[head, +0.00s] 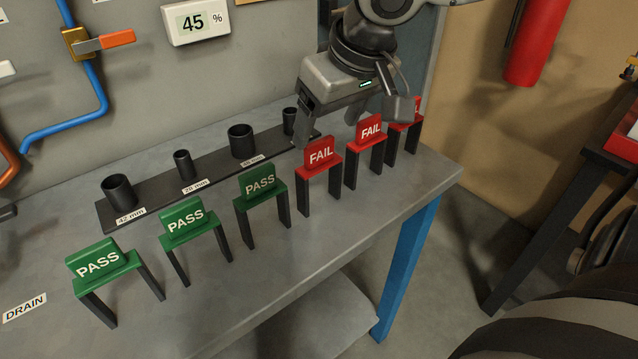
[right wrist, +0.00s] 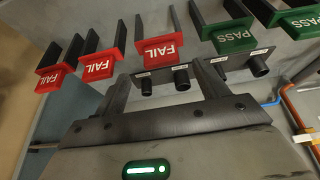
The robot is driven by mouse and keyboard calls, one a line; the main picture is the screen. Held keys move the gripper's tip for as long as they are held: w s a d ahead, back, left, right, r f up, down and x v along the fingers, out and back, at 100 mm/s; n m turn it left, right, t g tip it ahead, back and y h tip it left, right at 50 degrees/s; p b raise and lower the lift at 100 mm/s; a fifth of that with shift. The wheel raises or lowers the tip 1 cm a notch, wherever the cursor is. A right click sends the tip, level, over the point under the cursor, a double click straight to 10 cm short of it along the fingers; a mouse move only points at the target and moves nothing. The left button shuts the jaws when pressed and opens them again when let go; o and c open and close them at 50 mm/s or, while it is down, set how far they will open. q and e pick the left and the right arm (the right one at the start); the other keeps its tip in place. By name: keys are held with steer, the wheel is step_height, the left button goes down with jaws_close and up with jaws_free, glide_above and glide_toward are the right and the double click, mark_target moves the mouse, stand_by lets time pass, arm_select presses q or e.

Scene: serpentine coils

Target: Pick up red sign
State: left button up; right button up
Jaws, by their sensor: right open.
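Three red FAIL signs, each on two dark legs, stand upright in a row on the grey bench. The nearest red sign (head: 321,155) also shows in the right wrist view (right wrist: 160,50). The middle red sign (head: 370,131) shows there too (right wrist: 98,66), as does the far one (right wrist: 54,78), which my gripper partly hides in the head view. My right gripper (head: 350,120) is open and empty, behind and above the red signs. Its fingers (right wrist: 162,88) point toward the row, with no sign between them. My left gripper is not in view.
Three green PASS signs (head: 183,220) continue the row to the left. Behind them a dark strip (head: 210,172) holds several black cups. The grey bench (head: 300,265) ends just in front of the signs. Blue and orange pipes run along the wall at left.

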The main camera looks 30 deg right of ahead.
mark_target(321, 142)
steer(key=x, duration=0.5)
steer(key=shift+s+a+b, duration=0.1)
steer(key=shift+b, duration=0.25)
steer(key=shift+w+f, duration=0.2)
steer(key=shift+f, duration=0.15)
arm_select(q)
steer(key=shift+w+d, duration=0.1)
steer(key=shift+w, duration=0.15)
